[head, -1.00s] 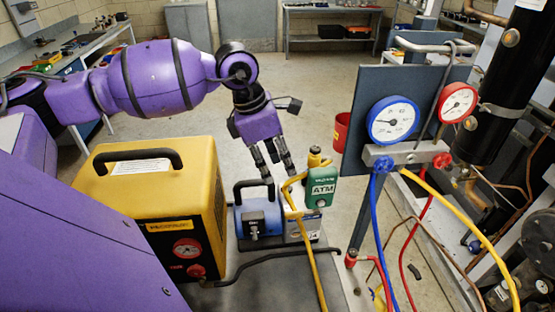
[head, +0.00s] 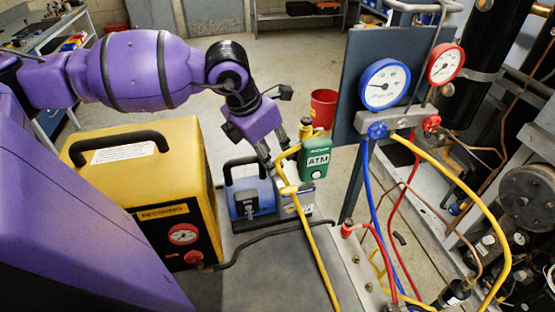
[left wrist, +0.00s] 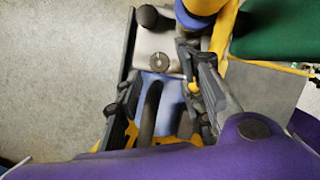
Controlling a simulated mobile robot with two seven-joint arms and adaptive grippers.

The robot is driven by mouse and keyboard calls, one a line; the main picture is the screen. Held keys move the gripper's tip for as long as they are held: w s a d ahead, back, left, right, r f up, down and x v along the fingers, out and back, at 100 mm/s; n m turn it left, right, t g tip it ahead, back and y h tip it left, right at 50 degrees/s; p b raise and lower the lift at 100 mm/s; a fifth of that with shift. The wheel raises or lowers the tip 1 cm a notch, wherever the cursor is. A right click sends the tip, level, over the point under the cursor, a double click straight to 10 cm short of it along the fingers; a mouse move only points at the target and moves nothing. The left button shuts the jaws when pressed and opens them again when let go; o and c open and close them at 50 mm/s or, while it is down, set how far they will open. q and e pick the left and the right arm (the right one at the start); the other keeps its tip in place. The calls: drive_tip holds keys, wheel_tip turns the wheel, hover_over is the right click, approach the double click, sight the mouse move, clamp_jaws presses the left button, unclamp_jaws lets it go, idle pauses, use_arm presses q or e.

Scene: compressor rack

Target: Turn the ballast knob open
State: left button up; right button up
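The blue vacuum pump (head: 243,197) with a dark carry handle stands on the grey deck in the head view. In the left wrist view its blue body and dark handle (left wrist: 151,112) lie below my gripper. A small round grey knob (left wrist: 158,62), which looks like the ballast knob, sits on the pump's pale top; a larger black round part (left wrist: 147,16) is beyond it. My left gripper (head: 283,163) points down over the pump's right part. In the left wrist view its fingers (left wrist: 160,78) are apart, one on each side, with no grip on the knob. My right gripper is out of view.
A yellow recovery machine (head: 137,165) stands left of the pump.

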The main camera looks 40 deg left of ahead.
sight(277, 163)
use_arm(q)
drive_tip(key=b+x, duration=0.1)
drive_tip(key=x, duration=0.2)
drive_tip(key=shift+f, duration=0.3)
drive_tip(key=shift+m, duration=0.3)
drive_tip(key=shift+s+r+m, duration=0.1)
drive_tip(key=shift+r+m, duration=0.2)
drive_tip(key=shift+m, duration=0.2)
drive_tip(key=shift+w+a+f+m+g+h, duration=0.1)
drive_tip(key=shift+w+f+m+g+h, duration=0.15)
drive_tip(key=shift+m, duration=0.35)
drive_tip(key=shift+w+a+f+m+g+h, duration=0.15)
drive_tip(key=shift+m+h, duration=0.2)
drive_tip(key=shift+m, duration=0.25)
drive_tip(key=shift+s+d+r+m, duration=0.1)
drive_tip(key=shift+s+r+m, duration=0.05)
drive_tip(key=shift+m, duration=0.25)
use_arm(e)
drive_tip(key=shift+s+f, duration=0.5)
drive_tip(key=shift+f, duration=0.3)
use_arm(q)
drive_tip(key=shift+c, duration=0.5)
